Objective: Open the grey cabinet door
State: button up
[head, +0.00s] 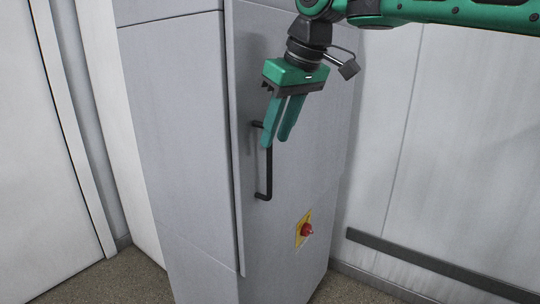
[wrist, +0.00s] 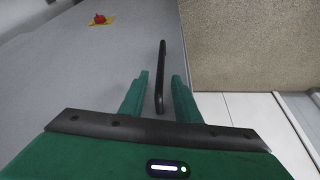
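The grey cabinet door (head: 285,215) is upright on the cabinet's front and looks shut or nearly so. Its black vertical bar handle (head: 269,175) is near the door's left edge. My gripper (head: 275,142) is at the upper part of the handle, fingers pointing down and hiding some of its top. In the wrist view the handle (wrist: 162,75) lines up between the two green fingers of my gripper (wrist: 160,80), with a gap on both sides. The fingers are open and not closed on the bar. I cannot tell whether the bar is fully between them in depth.
A red knob on a yellow plate (head: 306,230) sits low on the door, right of the handle. A pale wall with a dark rail (head: 430,263) is at the right. A white panel (head: 40,150) stands at the left. Speckled floor (head: 110,282) shows below.

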jog(key=shift+x, duration=3.15)
grip_shut()
jog(key=shift+d, duration=0.1)
